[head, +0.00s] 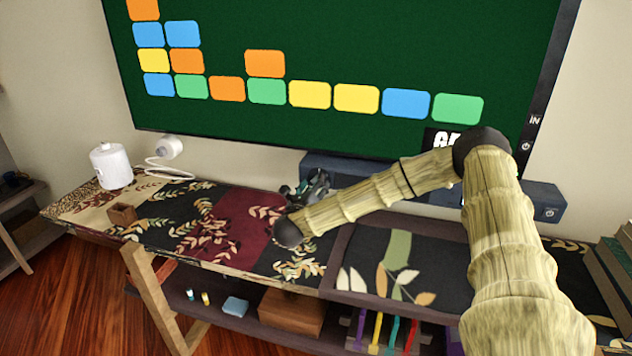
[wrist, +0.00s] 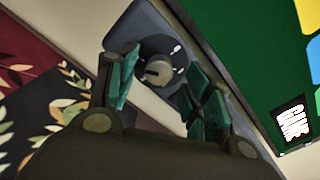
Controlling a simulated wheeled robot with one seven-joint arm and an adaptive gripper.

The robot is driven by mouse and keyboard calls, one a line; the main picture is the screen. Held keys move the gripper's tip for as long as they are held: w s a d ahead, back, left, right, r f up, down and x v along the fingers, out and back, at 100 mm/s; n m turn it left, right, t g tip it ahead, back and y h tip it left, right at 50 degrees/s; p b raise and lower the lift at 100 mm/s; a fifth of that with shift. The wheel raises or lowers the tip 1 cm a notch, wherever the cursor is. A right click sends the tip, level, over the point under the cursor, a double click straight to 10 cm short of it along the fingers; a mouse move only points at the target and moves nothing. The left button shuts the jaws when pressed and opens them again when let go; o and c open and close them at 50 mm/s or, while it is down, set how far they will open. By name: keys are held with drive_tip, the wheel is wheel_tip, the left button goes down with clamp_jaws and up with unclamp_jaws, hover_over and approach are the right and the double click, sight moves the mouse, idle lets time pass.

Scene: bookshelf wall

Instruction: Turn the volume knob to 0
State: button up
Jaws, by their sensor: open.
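The volume knob (wrist: 158,71) is a grey round knob on a dark round dial, with a dark pointer line toward the left of the wrist picture. White marks show on the dial's right side; their numbers are too small to read. It sits on the end of the dark blue soundbar (head: 345,163), whose end also shows in the wrist view (wrist: 130,27). My gripper (head: 312,186) is at the soundbar's left end. In the wrist view its teal fingers (wrist: 160,62) are open on either side of the knob, with gaps visible. The head view hides the knob behind my gripper.
A large screen (head: 330,60) with coloured blocks hangs above the soundbar. The patterned bench top (head: 225,220) lies below my arm. A white canister (head: 111,166) and a white corded device (head: 168,148) are at the left. Books (head: 612,265) stand at the right.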

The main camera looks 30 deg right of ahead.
drive_tip(key=shift+x, duration=1.25)
drive_tip(key=c, duration=1)
